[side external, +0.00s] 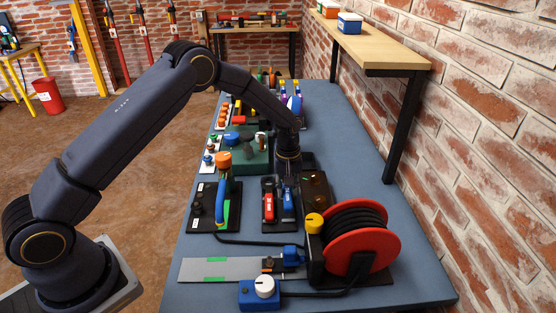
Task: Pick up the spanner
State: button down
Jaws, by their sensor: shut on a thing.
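My gripper (287,181) points down over a black tray (277,226) near the middle of the bench. It is shut on a blue-handled tool (287,198), which stands upright or nearly so at the tray. A red-handled tool (268,202) is just left of it on the same tray, apart from the jaws. Neither tool's head shows clearly, so I cannot tell by shape which is the spanner. My fingertips are dark and small in this view and partly hide the tool's top.
A red cable reel (372,245) with a yellow knob stands at the front right. A blue and orange lever (221,190) rises on a black base at left. A dark brown block (315,188) is close right of my gripper. A green box (250,158) stands behind. Bare bench (352,160) lies to the right.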

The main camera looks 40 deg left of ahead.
jog(key=s+r+m, duration=0.2)
jog(key=s+r, duration=0.8)
jog(key=s, duration=0.4)
jog(key=w+m, duration=0.3)
jog(key=w, duration=0.2)
jog(key=w+f+m, duration=0.1)
jog(key=w+m, duration=0.2)
jog(key=w, duration=0.2)
jog(key=w+m, duration=0.4)
jog(key=w, duration=0.1)
jog(key=shift+w+f, duration=0.15)
jog(key=shift+w, duration=0.25)
jog(key=shift+f, duration=2.55)
jog(key=shift+f, duration=1.4)
